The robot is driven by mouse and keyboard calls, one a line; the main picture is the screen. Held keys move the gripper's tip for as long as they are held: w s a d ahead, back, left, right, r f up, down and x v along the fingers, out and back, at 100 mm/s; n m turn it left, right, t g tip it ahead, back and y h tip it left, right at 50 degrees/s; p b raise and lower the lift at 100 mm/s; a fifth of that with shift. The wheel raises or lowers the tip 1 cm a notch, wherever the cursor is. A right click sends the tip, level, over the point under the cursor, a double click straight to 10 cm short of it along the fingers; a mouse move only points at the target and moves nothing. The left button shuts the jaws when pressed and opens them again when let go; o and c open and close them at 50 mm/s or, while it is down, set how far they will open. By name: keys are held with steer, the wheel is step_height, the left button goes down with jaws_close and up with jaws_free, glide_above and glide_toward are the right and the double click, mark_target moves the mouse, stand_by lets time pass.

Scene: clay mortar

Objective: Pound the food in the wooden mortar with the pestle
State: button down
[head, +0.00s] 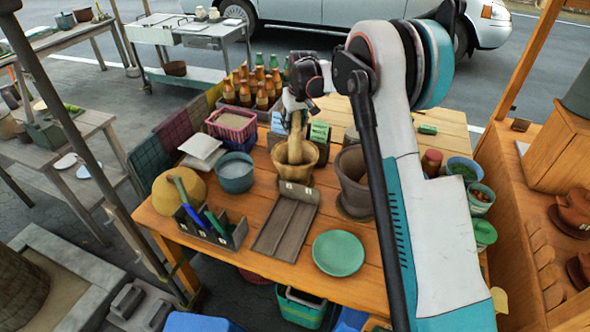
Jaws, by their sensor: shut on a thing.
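The wooden mortar (294,165) stands on the wooden table, a light tan bowl near the table's middle. The pestle (296,142) is pale wood and stands close to upright, its lower end inside the mortar. My gripper (297,108) is shut on the pestle's upper part, above the mortar. The food inside the mortar is too small and covered to make out. A larger brown clay mortar (355,190) stands to the right, partly behind my arm.
A grey lidded box or board (285,222) lies in front of the mortar, with a green plate (338,253) beside it. A blue-grey pot (235,175) stands left. Several sauce bottles (262,95) stand in a crate behind. Small bowls (481,197) line the right edge.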

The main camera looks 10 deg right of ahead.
mark_target(294, 136)
steer(key=shift+f, duration=0.1)
steer(key=shift+f+b, duration=1.65)
steer(key=shift+f, duration=0.95)
steer(key=shift+r+p, duration=1.35)
steer(key=shift+r, duration=1.3)
steer(key=shift+f, duration=0.15)
step_height(294, 136, down, 5)
steer(key=b, duration=0.3)
steer(key=shift+f, duration=0.15)
